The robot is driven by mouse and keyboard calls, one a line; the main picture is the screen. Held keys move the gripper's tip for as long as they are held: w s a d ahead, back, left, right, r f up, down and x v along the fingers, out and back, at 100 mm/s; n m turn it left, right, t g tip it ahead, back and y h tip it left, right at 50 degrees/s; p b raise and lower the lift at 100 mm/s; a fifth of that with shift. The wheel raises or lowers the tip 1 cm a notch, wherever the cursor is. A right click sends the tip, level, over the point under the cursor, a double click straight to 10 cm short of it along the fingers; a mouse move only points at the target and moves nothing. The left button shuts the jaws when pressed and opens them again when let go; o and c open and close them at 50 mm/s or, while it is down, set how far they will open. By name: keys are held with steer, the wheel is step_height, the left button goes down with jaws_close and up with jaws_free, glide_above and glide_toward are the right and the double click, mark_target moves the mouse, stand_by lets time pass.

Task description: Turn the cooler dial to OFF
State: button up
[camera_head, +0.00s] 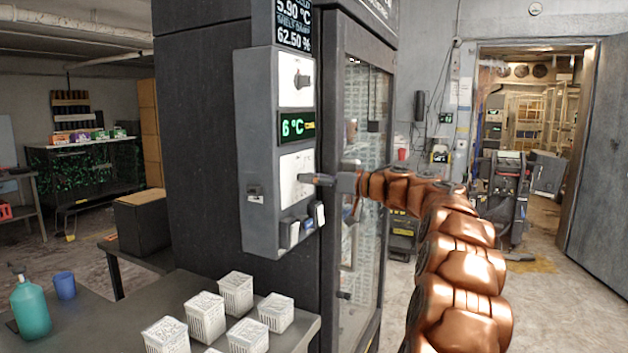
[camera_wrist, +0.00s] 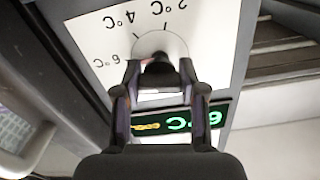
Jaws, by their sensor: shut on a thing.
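The cooler's grey control box (camera_head: 261,150) has two white dial plates. The lower dial plate (camera_head: 296,168) is at my gripper (camera_head: 318,180). In the wrist view the picture is upside down, and the dial plate (camera_wrist: 105,30) shows marks for 2, 4 and 6 °C; no OFF mark shows. My gripper (camera_wrist: 160,72) is shut on the dark knob (camera_wrist: 158,76), whose sides the fingers partly hide.
An upper knob (camera_head: 301,80) sits above the display. Small switches (camera_head: 303,225) stick out below the lower plate. The glass cooler door (camera_head: 362,190) stands right of the box. A table (camera_head: 110,322) with several white baskets (camera_head: 236,291) is below.

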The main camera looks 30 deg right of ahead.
steer(key=shift+c, duration=1.3)
steer(key=shift+d, duration=0.1)
